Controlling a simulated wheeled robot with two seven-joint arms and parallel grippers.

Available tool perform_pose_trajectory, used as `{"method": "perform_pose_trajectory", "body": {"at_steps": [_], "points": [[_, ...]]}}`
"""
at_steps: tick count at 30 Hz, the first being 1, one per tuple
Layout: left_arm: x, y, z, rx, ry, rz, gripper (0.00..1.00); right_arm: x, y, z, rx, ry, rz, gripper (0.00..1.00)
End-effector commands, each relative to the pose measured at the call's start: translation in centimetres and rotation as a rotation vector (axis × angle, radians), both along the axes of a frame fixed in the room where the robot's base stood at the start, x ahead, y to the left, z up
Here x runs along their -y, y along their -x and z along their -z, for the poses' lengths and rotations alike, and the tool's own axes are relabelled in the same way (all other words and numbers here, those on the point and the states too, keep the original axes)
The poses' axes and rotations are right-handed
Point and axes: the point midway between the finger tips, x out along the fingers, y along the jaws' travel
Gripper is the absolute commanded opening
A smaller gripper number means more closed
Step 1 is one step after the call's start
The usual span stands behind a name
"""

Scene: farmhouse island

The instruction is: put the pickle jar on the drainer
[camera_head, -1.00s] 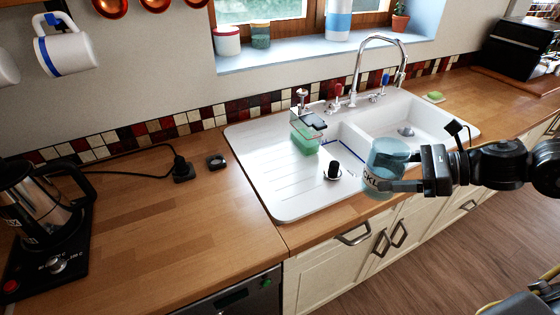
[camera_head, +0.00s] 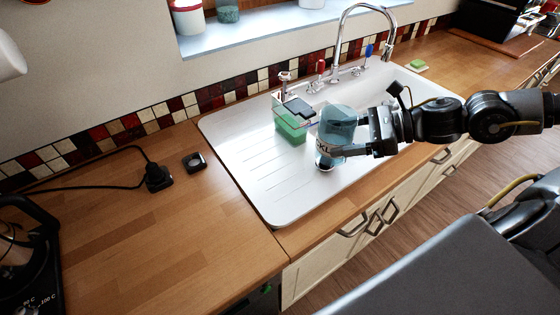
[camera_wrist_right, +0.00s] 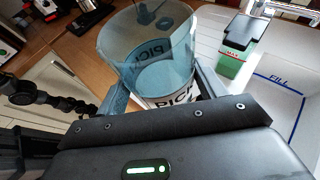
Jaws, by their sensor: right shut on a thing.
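The pickle jar (camera_head: 337,124) is a see-through blue jar with a white lettered label. My right gripper (camera_head: 352,150) is shut around it and holds it over the drainer side of the white sink unit. The jar also shows between the fingers in the right wrist view (camera_wrist_right: 150,65). The drainer (camera_head: 245,155) is the ribbed white surface left of the bowls. I cannot tell how high the jar is above it.
A green-filled soap dispenser (camera_head: 291,122) stands at the drainer's back right, close to the jar; it also shows in the right wrist view (camera_wrist_right: 238,45). The tap (camera_head: 388,35) rises behind the bowls. A black plug and cable (camera_head: 157,177) lie on the counter. The drainer's left part is clear.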

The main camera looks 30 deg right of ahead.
Motion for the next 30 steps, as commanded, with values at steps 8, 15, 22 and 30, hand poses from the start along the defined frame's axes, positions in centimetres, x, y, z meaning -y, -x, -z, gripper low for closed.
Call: {"method": "perform_pose_trajectory", "body": {"at_steps": [8,15,22,30], "points": [[0.0,-0.6,-2.5,0.007,0.000,0.000,0.46,-3.8,-2.4,1.1,0.007,-0.011,-0.002,0.26],[0.1,-1.7,-5.0,0.024,0.002,0.000,0.46,-7.1,-4.4,4.0,0.001,-0.010,-0.002,0.26],[0.1,-1.2,-6.1,0.017,0.002,0.000,0.46,-9.1,-5.7,7.3,0.002,-0.004,-0.002,0.26],[0.0,-1.0,-6.3,0.014,0.001,-0.001,0.46,-9.6,-5.9,8.3,0.002,-0.002,-0.002,0.26]]}}
